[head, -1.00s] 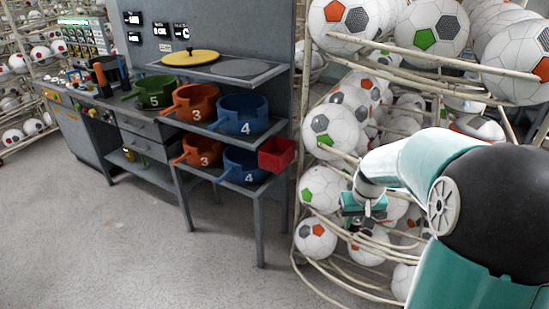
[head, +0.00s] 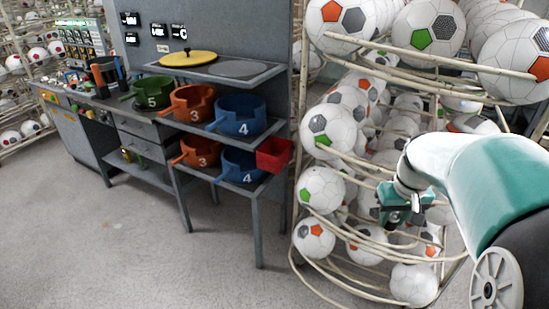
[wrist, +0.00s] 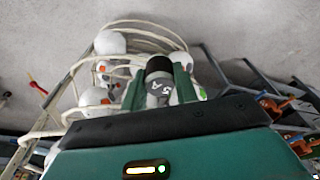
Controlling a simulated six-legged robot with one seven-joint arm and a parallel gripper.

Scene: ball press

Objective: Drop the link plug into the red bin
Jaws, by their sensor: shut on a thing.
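The red bin (head: 273,155) hangs at the right front corner of the grey shelf unit, beside the blue pots. My gripper (head: 405,216) is in front of the ball rack, to the right of the bin and lower in the picture, apart from it. In the wrist view my gripper (wrist: 160,88) is shut on the link plug (wrist: 160,95), a grey cylinder with a black end and a "5A" mark. The plug sits between the two green fingers. In the head view the plug is too small to make out clearly.
A ball rack (head: 330,206) full of footballs fills the right side, close to my arm. The shelf unit (head: 258,215) carries orange pots (head: 193,103) and blue pots (head: 241,114).

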